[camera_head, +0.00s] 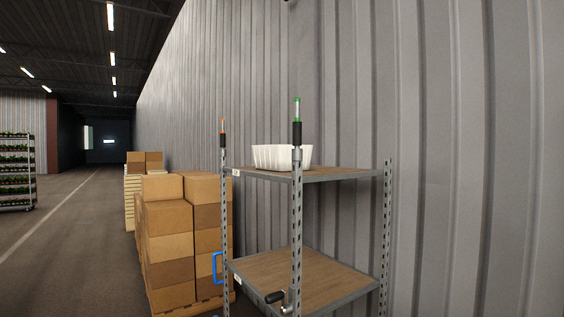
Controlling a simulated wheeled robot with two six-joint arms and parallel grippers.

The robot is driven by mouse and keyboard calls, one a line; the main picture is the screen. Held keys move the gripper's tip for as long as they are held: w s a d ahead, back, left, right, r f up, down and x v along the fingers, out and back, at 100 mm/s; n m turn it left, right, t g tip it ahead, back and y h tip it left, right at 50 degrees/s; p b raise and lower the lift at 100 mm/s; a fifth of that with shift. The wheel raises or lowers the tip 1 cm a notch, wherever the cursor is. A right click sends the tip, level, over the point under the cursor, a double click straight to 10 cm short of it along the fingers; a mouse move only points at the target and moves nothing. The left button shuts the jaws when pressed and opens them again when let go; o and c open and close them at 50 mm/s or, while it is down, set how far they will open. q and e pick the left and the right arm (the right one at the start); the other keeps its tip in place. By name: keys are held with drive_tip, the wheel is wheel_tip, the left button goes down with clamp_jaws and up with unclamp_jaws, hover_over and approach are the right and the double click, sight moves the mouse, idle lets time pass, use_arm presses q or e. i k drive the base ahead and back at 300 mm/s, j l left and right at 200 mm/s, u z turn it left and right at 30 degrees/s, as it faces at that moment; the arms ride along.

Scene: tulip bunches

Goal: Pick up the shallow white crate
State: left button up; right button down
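The shallow white crate (270,157) sits on the top shelf of a metal rack. Its side is ribbed. The rack's front post crosses in front of it and hides a strip of its side. Its inside cannot be seen from this low angle. Neither of my grippers is in view, and nothing is touching the crate.
The rack has a wooden top shelf (345,173) and an empty lower shelf (300,278), with perforated posts (386,235). Stacked cardboard boxes (168,245) stand to its left and a corrugated wall (450,150) behind.

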sight(277, 157)
drive_tip(key=i+l+u, duration=0.1)
drive_tip(key=i+u, duration=0.25)
drive_tip(key=i, duration=0.3)
drive_tip(key=i+l+u, duration=0.15)
drive_tip(key=l, duration=0.2)
drive_tip(key=i+l+u, duration=0.2)
drive_tip(key=l, duration=0.15)
drive_tip(key=i+l+u, duration=0.15)
drive_tip(key=l, duration=0.2)
drive_tip(key=l+u, duration=0.15)
drive_tip(key=l, duration=0.2)
